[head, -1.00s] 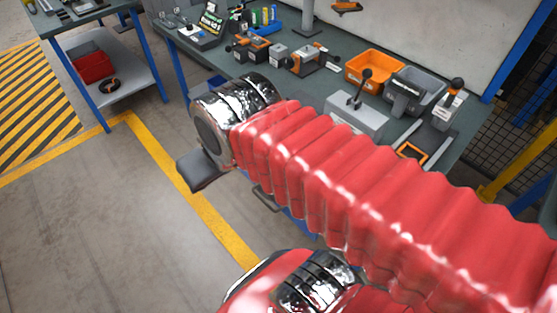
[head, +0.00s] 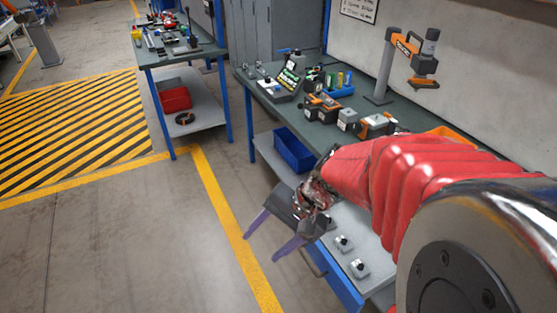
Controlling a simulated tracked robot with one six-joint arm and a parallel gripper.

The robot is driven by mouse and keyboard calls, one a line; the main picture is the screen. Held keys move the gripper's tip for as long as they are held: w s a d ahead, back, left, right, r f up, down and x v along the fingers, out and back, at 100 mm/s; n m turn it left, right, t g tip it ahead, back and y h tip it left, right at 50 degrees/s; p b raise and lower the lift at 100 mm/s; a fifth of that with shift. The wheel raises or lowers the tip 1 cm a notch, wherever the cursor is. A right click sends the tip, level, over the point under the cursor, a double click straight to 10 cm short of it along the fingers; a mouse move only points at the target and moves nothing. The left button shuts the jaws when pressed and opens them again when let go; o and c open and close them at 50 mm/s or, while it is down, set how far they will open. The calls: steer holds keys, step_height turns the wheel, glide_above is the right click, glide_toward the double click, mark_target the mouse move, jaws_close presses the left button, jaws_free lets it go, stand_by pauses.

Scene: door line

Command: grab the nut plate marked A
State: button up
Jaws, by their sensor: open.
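My gripper (head: 264,244) hangs in front of the workbench, with its two dark purplish fingers spread apart and nothing between them. To its right, a light grey surface with a blue front, like an open drawer (head: 374,284), shows below the bench top. Small pale blocks with dark tops stand on it, one block (head: 343,244) nearer the gripper and another block (head: 360,269) closer to the front. They may be nut plates, but no letter is readable, so I cannot tell which is marked A. My arm hides part of this surface.
The workbench (head: 322,130) carries orange and grey fixtures, a small display (head: 287,83) and a stand (head: 385,65). A blue bin (head: 294,150) sits beneath it. A second table (head: 185,52) stands farther left, with a red bin (head: 175,99) below.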

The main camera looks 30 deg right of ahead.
steer(key=w+d+f+m+t+y, duration=0.1)
steer(key=w+d+f+m+t, duration=0.3)
steer(key=d+m, duration=0.35)
steer(key=w+d+f+m+t, duration=0.2)
steer(key=d+f+m+t, duration=0.2)
steer(key=d+f+m, duration=0.3)
steer(key=s+d+f+m+t+h, duration=0.1)
steer(key=s+d+f+m+h, duration=0.1)
steer(key=d+f+m, duration=0.1)
steer(key=s+d+f+m+t+h, duration=0.1)
steer(key=s+d+f+m+h, duration=0.1)
steer(key=d+f+m, duration=0.2)
steer(key=s+d+f+m+t+h, duration=0.1)
steer(key=s+d+f+m+h, duration=0.1)
steer(key=d+m, duration=0.3)
steer(key=shift+s+d+f+h, duration=0.1)
steer(key=shift+d+f+h, duration=0.2)
steer(key=shift+d, duration=0.65)
steer(key=shift+s+d+f+h, duration=0.15)
steer(key=shift+d+f, duration=0.25)
steer(key=shift+d, duration=0.5)
steer(key=shift+w, duration=0.15)
steer(key=shift+x, duration=4.2)
steer(key=shift+w+f, duration=0.1)
